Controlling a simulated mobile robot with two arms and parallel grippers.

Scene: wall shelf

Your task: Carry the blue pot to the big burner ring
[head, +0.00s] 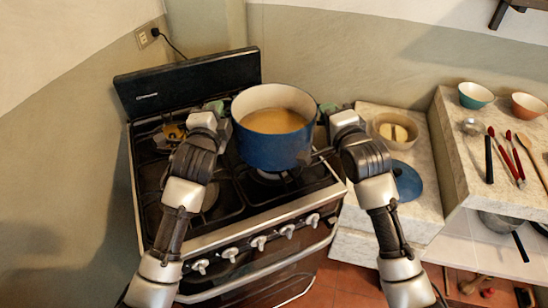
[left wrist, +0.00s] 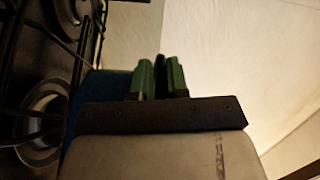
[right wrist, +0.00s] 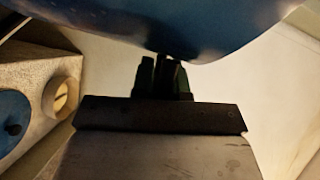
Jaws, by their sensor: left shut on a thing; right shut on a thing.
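The blue pot (head: 272,150) is upright over the right part of the stove, with a cream inside and a tan surface in it. My left gripper (head: 216,108) is shut on its left handle, and the green fingers (left wrist: 160,78) also show in the left wrist view. My right gripper (head: 328,110) is shut on the right handle; its fingers (right wrist: 163,76) appear below the pot's blue wall (right wrist: 165,22). A front-left burner (head: 207,197) is partly behind my left arm. The front-right burner (head: 268,176) peeks out below the pot. I cannot tell which ring is biggest.
A back-left burner (head: 175,132) has a brass-coloured centre. A counter (head: 418,205) right of the stove holds a tan bowl (head: 394,130) and a blue lid (head: 406,181). A higher counter has bowls and utensils. The stove's back panel (head: 190,82) stands upright behind.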

